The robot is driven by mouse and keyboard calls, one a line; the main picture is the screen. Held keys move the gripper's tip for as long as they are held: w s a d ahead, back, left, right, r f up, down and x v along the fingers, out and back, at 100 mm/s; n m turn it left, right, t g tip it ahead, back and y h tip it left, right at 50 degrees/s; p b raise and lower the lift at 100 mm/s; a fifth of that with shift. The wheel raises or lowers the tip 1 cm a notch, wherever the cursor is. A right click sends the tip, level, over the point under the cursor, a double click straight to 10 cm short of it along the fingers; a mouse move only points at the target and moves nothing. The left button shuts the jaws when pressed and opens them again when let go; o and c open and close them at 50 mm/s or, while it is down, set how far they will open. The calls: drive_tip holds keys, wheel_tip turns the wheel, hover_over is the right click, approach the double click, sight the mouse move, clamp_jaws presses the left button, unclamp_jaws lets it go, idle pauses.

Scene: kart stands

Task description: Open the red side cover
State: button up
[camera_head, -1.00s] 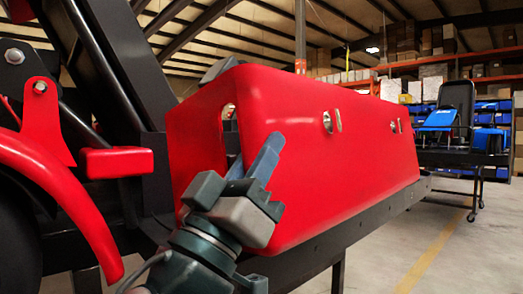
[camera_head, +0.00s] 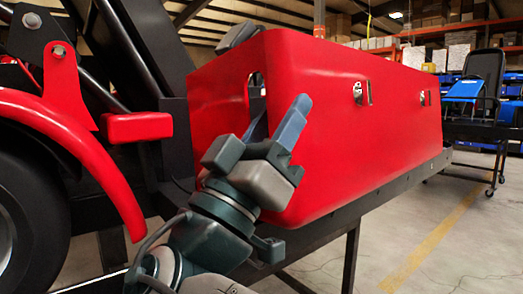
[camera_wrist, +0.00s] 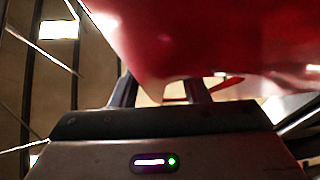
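The red side cover (camera_head: 375,140) is a long box-like shell on a dark frame, seen from its near end. A slot opens in its end face, and two metal fasteners with small slots show on its long face. My gripper (camera_head: 280,116) is in front of the cover's near lower corner, pointing up. Its fingers look apart. In the wrist view the two fingers (camera_wrist: 161,92) stand apart below the red cover (camera_wrist: 200,40), with its edge close to the tips. I cannot tell whether the fingers touch the cover.
A dark rail (camera_head: 370,190) runs below the cover to the right. A red fender (camera_head: 75,130) and black wheel are at the left, with a small red block (camera_head: 137,127) beside the cover. A stand with a seat (camera_head: 480,110) is behind; the floor at right is clear.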

drive_tip(key=v, duration=1.3)
drive_tip(key=shift+s+a, duration=0.2)
drive_tip(key=shift+f, duration=0.1)
